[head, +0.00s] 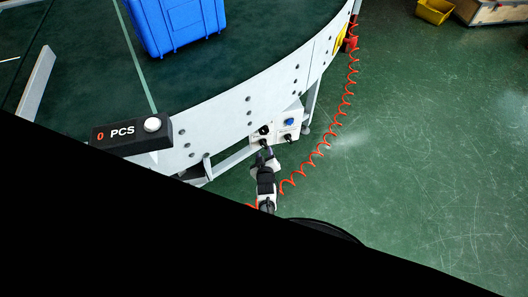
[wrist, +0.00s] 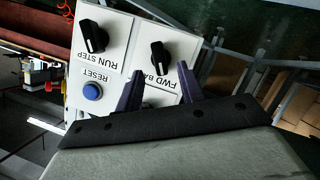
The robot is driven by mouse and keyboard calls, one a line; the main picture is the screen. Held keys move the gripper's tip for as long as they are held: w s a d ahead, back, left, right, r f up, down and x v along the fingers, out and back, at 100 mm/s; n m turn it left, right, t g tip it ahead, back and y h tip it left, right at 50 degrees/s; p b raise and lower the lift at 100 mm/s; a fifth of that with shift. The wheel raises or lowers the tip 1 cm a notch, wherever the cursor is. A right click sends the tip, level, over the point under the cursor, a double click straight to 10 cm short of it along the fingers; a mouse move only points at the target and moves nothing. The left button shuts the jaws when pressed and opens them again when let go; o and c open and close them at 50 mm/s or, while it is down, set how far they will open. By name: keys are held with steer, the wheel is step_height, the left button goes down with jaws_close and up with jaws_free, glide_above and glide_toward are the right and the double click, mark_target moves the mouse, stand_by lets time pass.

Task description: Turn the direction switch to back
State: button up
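The direction switch (wrist: 161,52) is a black knob on a white plate marked "FWD BA…", with the end of the label hidden by a finger. It appears upside down in the wrist view. In the head view the direction switch (head: 264,142) is the lower left knob of the control box, just ahead of my gripper (head: 265,153). In the wrist view my gripper (wrist: 160,70) is open, with its two dark purple fingers apart. The knob shows between and just beyond the fingertips. I cannot tell whether they touch it.
The control box (head: 277,139) also has a RUN STEP knob (wrist: 95,36), a blue RESET button (wrist: 92,91) and an upper left knob (head: 263,130). The curved conveyor (head: 240,100) carries a blue crate (head: 178,22).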

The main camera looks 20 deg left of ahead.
steer(key=shift+b+x, duration=1.05)
steer(key=shift+x, duration=1.55)
jaws_close()
